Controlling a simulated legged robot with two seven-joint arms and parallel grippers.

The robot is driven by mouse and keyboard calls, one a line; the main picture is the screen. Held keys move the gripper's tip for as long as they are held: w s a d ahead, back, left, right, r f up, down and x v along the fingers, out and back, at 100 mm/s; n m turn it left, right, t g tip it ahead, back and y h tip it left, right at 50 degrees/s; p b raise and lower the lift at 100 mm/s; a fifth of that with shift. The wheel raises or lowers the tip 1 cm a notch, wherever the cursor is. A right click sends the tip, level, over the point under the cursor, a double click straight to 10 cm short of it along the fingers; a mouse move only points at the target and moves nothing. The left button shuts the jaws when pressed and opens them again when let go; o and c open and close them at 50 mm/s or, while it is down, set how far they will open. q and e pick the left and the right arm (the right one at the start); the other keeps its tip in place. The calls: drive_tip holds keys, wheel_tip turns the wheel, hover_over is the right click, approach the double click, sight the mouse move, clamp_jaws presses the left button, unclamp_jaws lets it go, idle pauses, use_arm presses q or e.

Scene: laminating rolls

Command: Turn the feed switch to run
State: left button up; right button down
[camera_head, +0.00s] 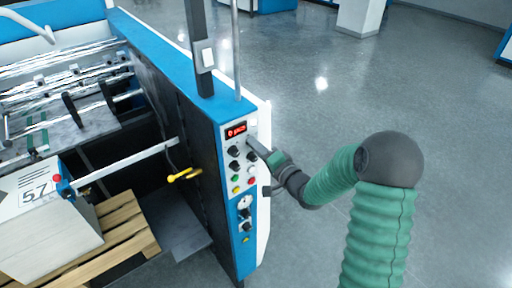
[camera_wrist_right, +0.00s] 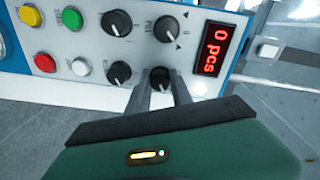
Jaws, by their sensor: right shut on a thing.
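The control panel (camera_head: 238,160) is on the blue end face of the laminating machine. My right gripper (camera_head: 255,143) reaches it from the right in the head view. In the right wrist view the two fingers of my right gripper (camera_wrist_right: 163,88) are shut on a black rotary knob (camera_wrist_right: 160,74), which they partly cover. Which way this knob points is hard to tell. Other black knobs stand beside it, such as one (camera_wrist_right: 166,29) next to the red display (camera_wrist_right: 215,50) reading "0 pcs". I cannot read which knob is the feed switch. My left gripper is not in view.
White (camera_wrist_right: 30,15), yellow, red and green buttons sit near the knobs. A yellow handle (camera_head: 184,175) sticks out of the machine's side. A paper stack (camera_head: 45,225) stands on a wooden pallet (camera_head: 120,235) at left. The floor on the right is clear.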

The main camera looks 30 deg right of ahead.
drive_tip(key=shift+f, duration=0.15)
drive_tip(key=c, duration=1.2)
unclamp_jaws()
drive_tip(key=shift+d, duration=0.1)
drive_tip(key=shift+o, duration=0.3)
drive_tip(key=shift+d, duration=0.1)
drive_tip(key=shift+s, duration=0.1)
drive_tip(key=s+b, duration=1.4)
drive_tip(key=s, duration=0.2)
drive_tip(key=shift+s+d+r, duration=0.3)
drive_tip(key=shift+d+r, duration=0.1)
